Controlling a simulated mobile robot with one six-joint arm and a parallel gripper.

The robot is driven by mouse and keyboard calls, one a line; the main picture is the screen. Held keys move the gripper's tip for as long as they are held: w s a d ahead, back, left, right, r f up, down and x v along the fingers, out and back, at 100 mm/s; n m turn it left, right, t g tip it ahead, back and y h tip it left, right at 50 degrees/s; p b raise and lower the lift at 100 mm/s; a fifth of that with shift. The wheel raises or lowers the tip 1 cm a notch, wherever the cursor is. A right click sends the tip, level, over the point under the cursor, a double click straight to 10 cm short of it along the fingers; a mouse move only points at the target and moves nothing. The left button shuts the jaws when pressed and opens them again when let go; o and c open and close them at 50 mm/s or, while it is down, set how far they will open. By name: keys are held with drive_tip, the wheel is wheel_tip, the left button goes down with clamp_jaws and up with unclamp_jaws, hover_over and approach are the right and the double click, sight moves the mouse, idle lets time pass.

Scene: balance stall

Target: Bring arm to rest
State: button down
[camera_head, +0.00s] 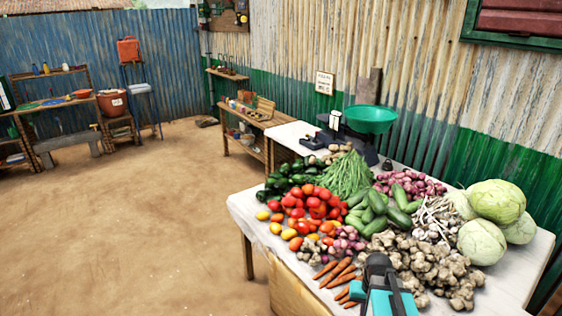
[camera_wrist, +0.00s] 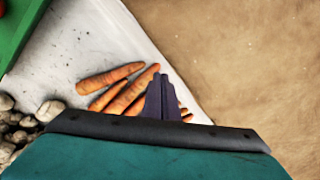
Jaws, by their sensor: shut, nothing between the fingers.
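My gripper (camera_head: 378,264) is at the front of the vegetable table (camera_head: 511,284) in the head view, its teal and dark body over the lower edge of the picture. In the wrist view the fingers (camera_wrist: 162,97) are shut together with nothing between them. They overlap the pile of carrots (camera_wrist: 117,90) in the picture; whether they touch them I cannot tell. The carrots also lie at the table's near edge in the head view (camera_head: 338,274). Most of my arm is out of view.
Ginger (camera_head: 437,268), tomatoes (camera_head: 312,203), cucumbers (camera_head: 378,211) and cabbages (camera_head: 483,242) crowd the table. A scale with a green pan (camera_head: 370,118) stands at the back. A green edge (camera_wrist: 18,28) shows at the wrist view's upper left. Bare ground (camera_head: 130,230) lies open to the left.

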drive_tip(key=s+a+f+n, duration=0.2)
drive_tip(key=a+f, duration=0.2)
drive_tip(key=a, duration=0.7)
drive_tip(key=s+f+g+b, duration=0.5)
drive_tip(key=s+f+b, duration=0.5)
drive_tip(key=s+f, duration=1.6)
drive_tip(key=shift+f+g, duration=0.4)
drive_tip(key=shift+f, duration=0.3)
